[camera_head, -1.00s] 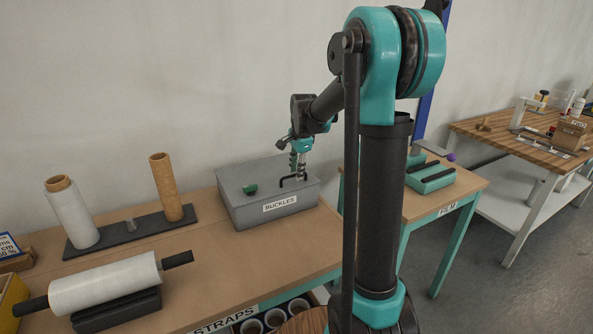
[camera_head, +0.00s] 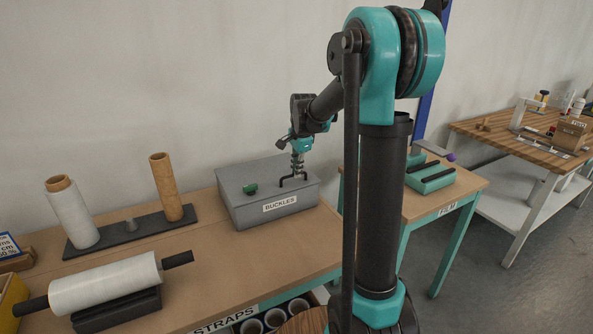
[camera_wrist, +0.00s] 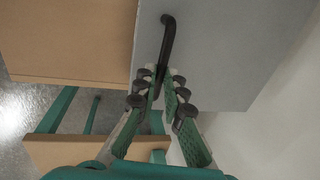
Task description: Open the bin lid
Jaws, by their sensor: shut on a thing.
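The grey bin (camera_head: 270,215) labelled BUCKLES stands on the wooden workbench. My gripper (camera_head: 298,172) reaches down to the handle from above. In the wrist view, the green fingers of my gripper (camera_wrist: 167,85) are shut around the near part of the black handle (camera_wrist: 167,38), and its far end runs on beyond them over the lid (camera_wrist: 220,55). The fingers hide part of the handle.
A rack with a white roll (camera_head: 70,213) and a brown tube (camera_head: 166,187) stands left of the bin. A film roll (camera_head: 105,284) lies in front on a black stand. A lower table labelled FILM (camera_head: 440,195) stands to the right. The bench before the bin is clear.

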